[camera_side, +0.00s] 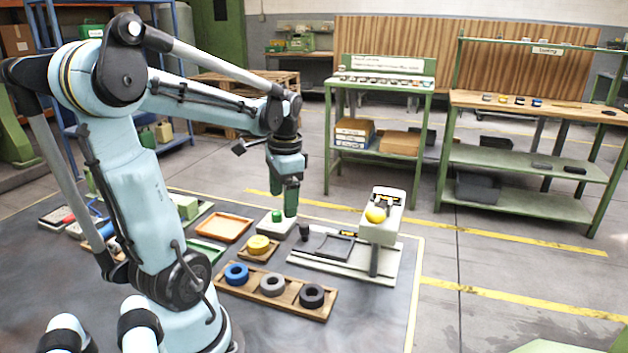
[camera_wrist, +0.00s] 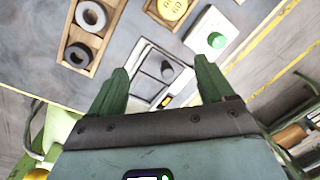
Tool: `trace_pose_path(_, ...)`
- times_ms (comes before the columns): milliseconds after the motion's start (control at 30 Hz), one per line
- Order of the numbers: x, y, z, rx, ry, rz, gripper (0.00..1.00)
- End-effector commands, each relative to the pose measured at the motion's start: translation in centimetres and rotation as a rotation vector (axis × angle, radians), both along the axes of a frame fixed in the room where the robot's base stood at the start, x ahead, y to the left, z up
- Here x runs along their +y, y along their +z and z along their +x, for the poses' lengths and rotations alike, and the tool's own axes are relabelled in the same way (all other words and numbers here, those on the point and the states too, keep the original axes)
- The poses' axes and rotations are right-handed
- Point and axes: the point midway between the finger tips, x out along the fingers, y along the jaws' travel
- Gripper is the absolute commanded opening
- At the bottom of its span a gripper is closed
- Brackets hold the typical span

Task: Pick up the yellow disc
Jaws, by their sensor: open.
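The yellow disc (camera_side: 258,244) lies on a small square wooden tray (camera_side: 246,258) on the dark mat. It also shows at the top edge of the wrist view (camera_wrist: 173,8), partly cut off, with dark marks on its face. My gripper (camera_side: 290,212) points down above the mat, to the right of the disc and apart from it. In the wrist view my gripper (camera_wrist: 160,72) has its two green fingers spread, with nothing held between them. A dark knob (camera_wrist: 167,70) shows below, in the gap between the fingers.
A wooden rack (camera_side: 241,291) holds blue, grey and black rings in front of the disc. A white block with a green button (camera_side: 277,216) stands behind it.

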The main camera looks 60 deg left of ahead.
Motion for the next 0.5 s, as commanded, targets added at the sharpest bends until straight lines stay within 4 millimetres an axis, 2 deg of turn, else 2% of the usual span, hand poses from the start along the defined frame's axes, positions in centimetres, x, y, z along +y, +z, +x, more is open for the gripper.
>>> trace_pose_path(33, 1.5, -0.1, -0.9, 0.035, 0.014, -0.022, 0.82)
trace_pose_path(100, 2.7, -0.2, -2.1, 0.074, 0.015, -0.051, 0.82)
trace_pose_path(200, 3.7, -0.3, -3.0, 0.106, 0.012, -0.079, 0.82)
trace_pose_path(367, 4.0, -1.2, -3.5, 0.119, 0.010, -0.092, 0.82)
trace_pose_path(500, 4.0, -3.1, -3.8, 0.117, 0.010, -0.091, 0.82)
